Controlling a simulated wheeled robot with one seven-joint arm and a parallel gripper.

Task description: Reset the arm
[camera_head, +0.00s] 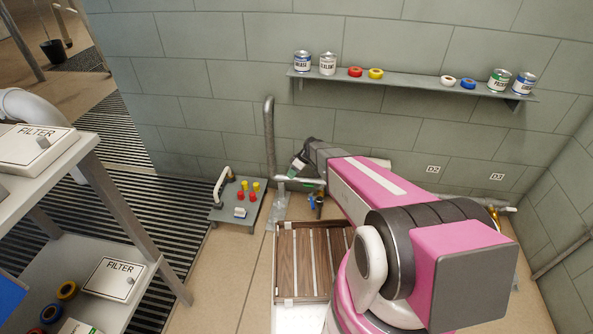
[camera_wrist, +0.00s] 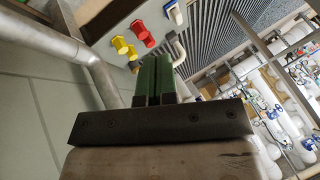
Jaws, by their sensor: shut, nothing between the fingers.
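My gripper (camera_wrist: 156,82) shows in the wrist view with its two green-padded fingers shut together and nothing between them. In the head view my gripper (camera_head: 297,164) is at the far end of my pink and grey arm, near the wall and the grey pipe. The arm is stretched forward and to the left across the middle of the picture. Beyond the fingers in the wrist view are red and yellow knobs and a curved handle, apart from the fingers.
A grey panel (camera_head: 238,215) with red and yellow knobs stands left of my gripper. A vertical pipe (camera_head: 269,140) rises by the wall. A slatted wooden crate (camera_head: 287,262) lies below the arm. A wall shelf (camera_head: 420,85) carries cans and tape rolls. A rack (camera_head: 85,160) with filter boxes stands left.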

